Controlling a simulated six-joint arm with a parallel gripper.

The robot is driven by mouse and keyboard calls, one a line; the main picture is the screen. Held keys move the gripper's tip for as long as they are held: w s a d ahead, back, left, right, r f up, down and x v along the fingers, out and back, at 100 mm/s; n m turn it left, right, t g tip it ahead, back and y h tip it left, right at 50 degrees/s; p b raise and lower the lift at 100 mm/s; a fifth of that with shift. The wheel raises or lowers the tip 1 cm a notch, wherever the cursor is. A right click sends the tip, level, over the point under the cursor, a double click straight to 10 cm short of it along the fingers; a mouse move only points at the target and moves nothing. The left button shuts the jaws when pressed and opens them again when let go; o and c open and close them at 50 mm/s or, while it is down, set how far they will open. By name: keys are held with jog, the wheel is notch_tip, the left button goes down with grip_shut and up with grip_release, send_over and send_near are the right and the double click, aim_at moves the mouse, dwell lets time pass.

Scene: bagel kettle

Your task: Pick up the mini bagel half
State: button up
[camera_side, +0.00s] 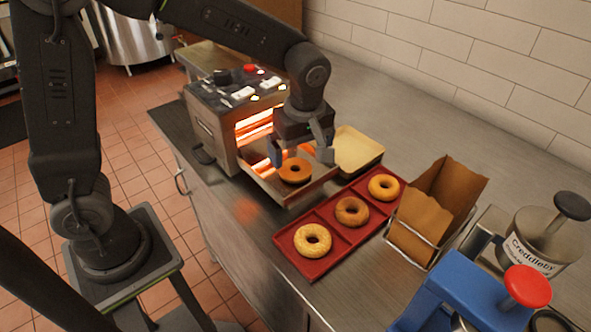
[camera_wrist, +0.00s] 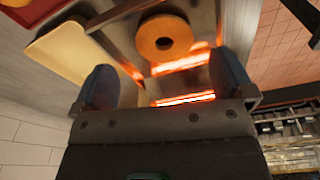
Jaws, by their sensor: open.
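A brown ring-shaped bagel piece (camera_side: 295,171) lies on the toaster's metal front tray (camera_side: 282,194). It also shows in the wrist view (camera_wrist: 164,37), ahead of my fingertips and roughly between them. My gripper (camera_side: 301,150) is open and empty, just above and behind the bagel piece on the toaster side. In the wrist view its two blue-padded fingers (camera_wrist: 164,85) stand wide apart with nothing between them. The toaster (camera_side: 217,128) glows orange inside.
A red divided tray (camera_side: 317,266) holds three bagels. A cream tray (camera_side: 370,146) sits right of the toaster. A brown paper bag (camera_side: 419,222) stands in a wire holder. A blue device (camera_side: 450,300) with a red knob is at the front right. The back counter is clear.

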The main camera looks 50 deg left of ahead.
aim_at(296, 165)
jog(key=f, duration=0.2)
jog(key=a+f, duration=0.1)
jog(key=f, duration=0.2)
jog(key=shift+s+a, duration=0.1)
jog(key=c, duration=0.9)
jog(key=shift+c, duration=0.2)
notch_tip(296, 165, up, 10)
jog(key=shift+r, duration=0.1)
